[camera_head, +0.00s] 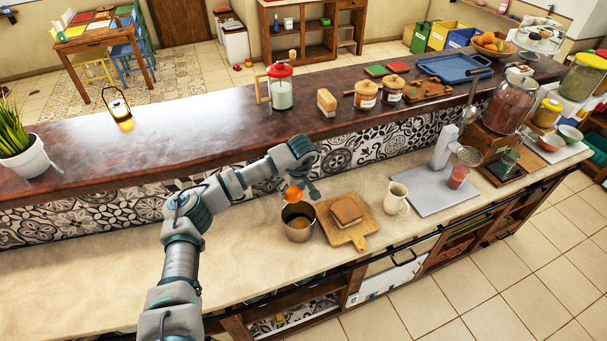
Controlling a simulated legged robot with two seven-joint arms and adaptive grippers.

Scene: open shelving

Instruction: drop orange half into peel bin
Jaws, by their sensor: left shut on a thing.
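My left gripper (301,192) is shut on an orange half (293,194) above the lower counter. The orange half is over the back rim of a round metal bin (299,232), which stands upright on the counter. The bin is open at the top, with something brownish or orange inside. Part of the orange half is hidden by the gripper fingers. My right gripper is not in view.
A wooden board (359,235) with a brown block (346,211) sits close to the right of the bin. A cream jug (396,198) and a grey tray (425,190) stand farther right. The raised dark counter (190,125) runs behind. The lower counter left of the bin is clear.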

